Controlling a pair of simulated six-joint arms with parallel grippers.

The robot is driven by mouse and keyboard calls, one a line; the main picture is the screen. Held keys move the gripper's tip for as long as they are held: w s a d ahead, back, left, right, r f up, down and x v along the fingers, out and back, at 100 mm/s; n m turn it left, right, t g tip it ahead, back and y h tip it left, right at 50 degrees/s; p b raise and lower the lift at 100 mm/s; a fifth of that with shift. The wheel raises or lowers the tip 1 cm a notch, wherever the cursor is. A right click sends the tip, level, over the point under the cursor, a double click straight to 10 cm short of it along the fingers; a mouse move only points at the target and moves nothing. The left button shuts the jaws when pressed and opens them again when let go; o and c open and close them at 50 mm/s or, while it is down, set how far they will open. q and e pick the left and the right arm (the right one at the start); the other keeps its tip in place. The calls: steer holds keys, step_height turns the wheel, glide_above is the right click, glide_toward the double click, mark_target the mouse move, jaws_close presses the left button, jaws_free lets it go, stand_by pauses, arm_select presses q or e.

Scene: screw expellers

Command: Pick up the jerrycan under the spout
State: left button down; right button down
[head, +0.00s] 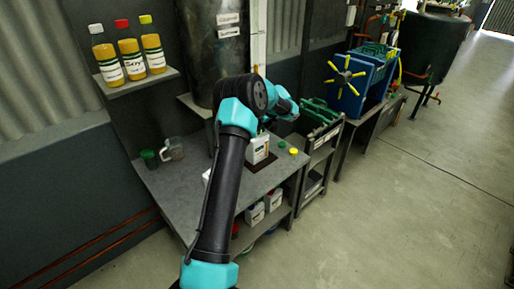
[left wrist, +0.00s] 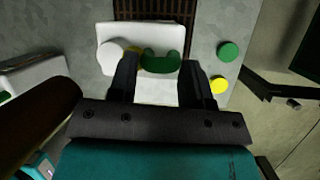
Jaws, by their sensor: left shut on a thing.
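The white jerrycan (head: 258,152) stands on the grey bench below the tall dark cylinder in the head view. In the left wrist view the jerrycan (left wrist: 150,92) is seen from above, with a round white part at its left and a green handle-like part (left wrist: 160,62) in the middle. My left gripper (left wrist: 158,78) has its fingers on either side of that green part, shut on the jerrycan. In the head view my arm hides the fingers and part of the jerrycan. The spout cannot be made out. My right gripper is not in view.
A green cap (left wrist: 228,51) and a yellow cap (left wrist: 218,85) lie right of the jerrycan. A dark grate (left wrist: 155,12) is beyond it. Another white container (left wrist: 38,72) is at left. A clear jug (head: 172,148) and dark green cup (head: 149,158) stand on the bench's left.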

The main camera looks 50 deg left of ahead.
arm_select(q)
steer(key=shift+r, duration=0.25)
steer(key=shift+r, duration=1.6)
steer(key=w+d, duration=0.2)
steer(key=d, duration=0.6)
steer(key=w+d, duration=0.2)
steer(key=d, duration=0.7)
steer(key=shift+d, duration=0.25)
